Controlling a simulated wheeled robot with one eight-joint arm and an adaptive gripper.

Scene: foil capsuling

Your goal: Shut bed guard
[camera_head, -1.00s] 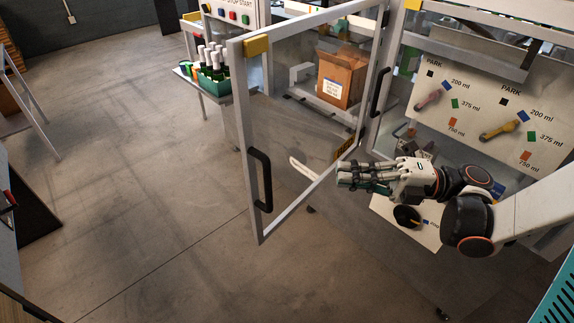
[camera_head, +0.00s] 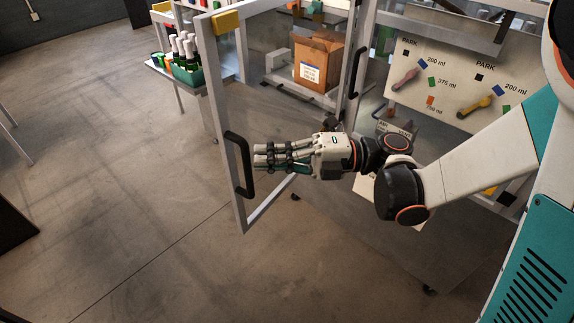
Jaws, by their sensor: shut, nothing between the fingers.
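The bed guard (camera_head: 216,75) is a clear hinged door in a grey frame with a yellow block at its top corner. It stands swung open, out from the machine toward me. Its black handle (camera_head: 239,165) is on the near upright, at the free edge. My gripper (camera_head: 256,157) is shut and empty, pointing left, with its fingertips just right of the handle. I cannot tell whether the fingers touch the guard.
A panel (camera_head: 450,80) with park and bottle-size levers is at the right. A cardboard box (camera_head: 317,60) stands inside the machine behind the guard. A green crate of bottles (camera_head: 187,72) is on a side shelf at the left.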

